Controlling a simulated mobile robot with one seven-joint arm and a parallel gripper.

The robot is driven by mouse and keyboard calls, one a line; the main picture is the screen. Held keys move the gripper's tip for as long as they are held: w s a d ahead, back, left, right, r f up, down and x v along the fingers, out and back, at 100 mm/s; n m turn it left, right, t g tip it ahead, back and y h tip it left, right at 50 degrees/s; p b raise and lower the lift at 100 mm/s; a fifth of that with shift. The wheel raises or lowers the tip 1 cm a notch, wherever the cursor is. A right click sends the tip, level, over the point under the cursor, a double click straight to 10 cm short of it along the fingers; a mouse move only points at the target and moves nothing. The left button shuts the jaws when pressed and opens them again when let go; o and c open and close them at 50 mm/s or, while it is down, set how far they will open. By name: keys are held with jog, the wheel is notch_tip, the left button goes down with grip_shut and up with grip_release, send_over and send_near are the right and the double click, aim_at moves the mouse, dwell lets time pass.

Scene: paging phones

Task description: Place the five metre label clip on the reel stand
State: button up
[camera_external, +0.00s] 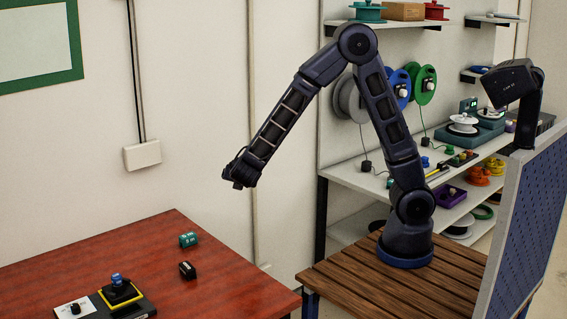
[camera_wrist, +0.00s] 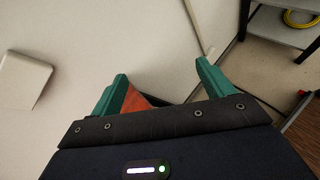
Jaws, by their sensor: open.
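A teal clip-like piece (camera_external: 188,240) and a black clip-like piece (camera_external: 187,270) with light markings lie apart on the red table. Their labels are too small to read, so I cannot tell which is the five metre one. A dark stand with a yellow-edged plate and a blue top (camera_external: 120,292) is at the table's front left; I cannot tell whether it is the reel stand. My gripper (camera_external: 240,172) hangs in the air above and right of the clips. In the wrist view its green fingers (camera_wrist: 161,75) are apart with nothing between them.
A white card (camera_external: 72,308) with a small dark item lies beside the dark stand. The red table (camera_external: 225,292) has bare room at its right. Shelves (camera_external: 345,172) with reels and small parts stand behind my arm. A pegboard panel (camera_external: 530,225) is at the right.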

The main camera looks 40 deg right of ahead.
jog(key=s+a+f+n+t+y, duration=0.25)
jog(key=a+f+n, duration=0.35)
jog(key=a, duration=0.6)
jog(key=n+y, duration=0.3)
jog(key=n, duration=0.1)
send_near(188, 235)
jog(key=shift+t, duration=0.25)
jog(key=x, duration=0.9)
jog(key=shift+w+a+f, duration=0.1)
jog(key=shift+w+f, duration=0.05)
jog(key=shift+f, duration=0.2)
jog(key=c, duration=1.1)
notch_tip(188, 235, up, 20)
jog(key=shift+r, duration=0.1)
